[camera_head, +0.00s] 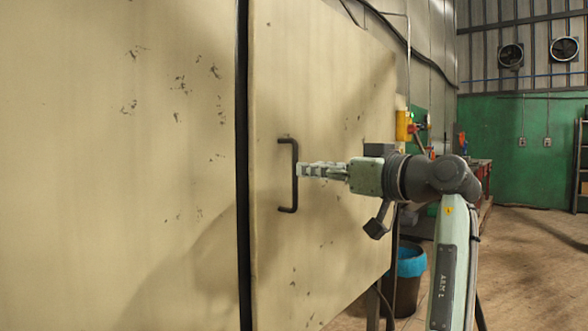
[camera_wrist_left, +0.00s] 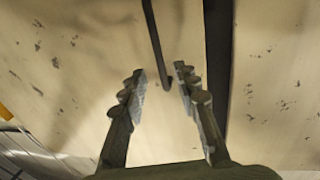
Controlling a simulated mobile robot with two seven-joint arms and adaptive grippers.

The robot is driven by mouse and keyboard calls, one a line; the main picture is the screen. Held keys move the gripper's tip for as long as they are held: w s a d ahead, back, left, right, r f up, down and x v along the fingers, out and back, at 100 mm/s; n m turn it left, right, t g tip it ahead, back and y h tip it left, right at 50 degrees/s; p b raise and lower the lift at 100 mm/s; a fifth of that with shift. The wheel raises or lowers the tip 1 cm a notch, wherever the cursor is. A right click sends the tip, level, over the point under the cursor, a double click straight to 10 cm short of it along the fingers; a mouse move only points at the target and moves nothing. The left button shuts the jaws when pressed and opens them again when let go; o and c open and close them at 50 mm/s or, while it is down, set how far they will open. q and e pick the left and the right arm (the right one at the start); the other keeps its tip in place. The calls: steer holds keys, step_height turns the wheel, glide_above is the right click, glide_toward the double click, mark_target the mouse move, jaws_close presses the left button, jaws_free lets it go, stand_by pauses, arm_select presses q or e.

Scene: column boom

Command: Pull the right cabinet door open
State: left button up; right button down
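The right cabinet door (camera_head: 330,75) is a scuffed beige panel, right of a dark vertical gap (camera_head: 243,150). I cannot tell whether it is fully closed or slightly ajar. Its dark, bracket-shaped handle (camera_head: 294,195) stands upright near that gap. My left gripper (camera_head: 300,170) points at the handle from the right, with its fingertips close to the bar. In the left wrist view the gripper (camera_wrist_left: 160,77) is open, and the handle bar (camera_wrist_left: 154,40) runs down toward the space between its fingertips. Contact with the bar is not clear. My right gripper is not in view.
The left cabinet door (camera_head: 120,130) fills the left side. A dark bin with a blue liner (camera_head: 408,265) stands beyond the cabinet's right end. A workbench (camera_head: 478,180) stands behind my arm. Open floor (camera_head: 530,255) lies at the right, before a green wall (camera_head: 505,150).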

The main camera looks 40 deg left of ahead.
arm_select(q)
glide_above(295, 208)
steer(key=shift+w+a+p, duration=0.15)
steer(key=shift+w+p, duration=0.1)
steer(key=shift+p, duration=0.05)
jaws_close()
stand_by(0.4)
